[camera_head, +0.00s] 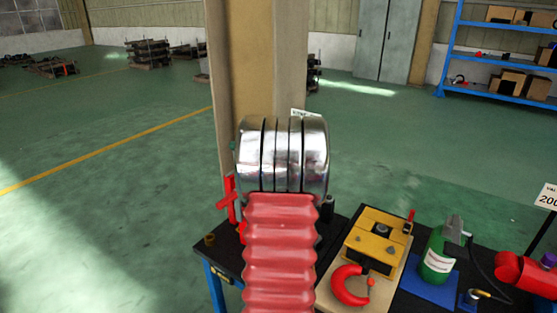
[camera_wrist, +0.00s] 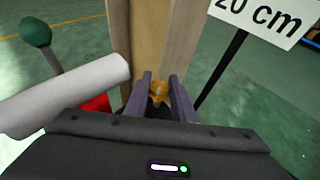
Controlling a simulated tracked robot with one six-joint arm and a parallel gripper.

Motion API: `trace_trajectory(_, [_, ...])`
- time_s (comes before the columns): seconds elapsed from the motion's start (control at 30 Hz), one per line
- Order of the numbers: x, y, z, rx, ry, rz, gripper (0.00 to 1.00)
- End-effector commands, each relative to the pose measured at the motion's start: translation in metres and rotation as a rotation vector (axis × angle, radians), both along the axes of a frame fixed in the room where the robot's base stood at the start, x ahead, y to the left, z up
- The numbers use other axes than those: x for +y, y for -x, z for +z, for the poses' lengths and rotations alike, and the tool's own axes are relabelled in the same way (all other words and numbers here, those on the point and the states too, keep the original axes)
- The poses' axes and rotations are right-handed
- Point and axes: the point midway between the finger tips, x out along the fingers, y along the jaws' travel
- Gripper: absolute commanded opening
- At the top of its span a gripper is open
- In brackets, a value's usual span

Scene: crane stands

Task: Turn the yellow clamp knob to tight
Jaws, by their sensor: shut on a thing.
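In the wrist view, the yellow clamp knob (camera_wrist: 158,90) sits between the two dark fingers of my gripper (camera_wrist: 160,86). My gripper is shut on it. Only the knob's far, upper part shows; the rest is hidden by the fingers and the gripper body, and its turn position cannot be read. In the head view, my red-sleeved arm and its metal wrist cover the gripper and the knob.
A pale cylinder (camera_wrist: 65,95) and a green ball-ended lever (camera_wrist: 36,32) stand left of my gripper; a "20 cm" sign (camera_wrist: 265,18) stands right. On the dark bench are a yellow block (camera_head: 360,240), a red shackle (camera_head: 345,292) and a green bottle (camera_head: 437,262). A beige column (camera_head: 240,60) rises behind.

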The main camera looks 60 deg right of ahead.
Motion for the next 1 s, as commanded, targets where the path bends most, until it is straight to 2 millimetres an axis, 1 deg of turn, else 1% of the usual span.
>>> trace_trajectory(0.77, [-0.0008,0.0,0.0018,-0.002,0.004,-0.035,0.0])
trace_trajectory(0.8, [-0.0009,-0.0001,0.0018,-0.002,0.004,-0.035,0.25])
trace_trajectory(1.0, [-0.0005,-0.0002,0.0011,-0.002,0.003,-0.034,0.39])
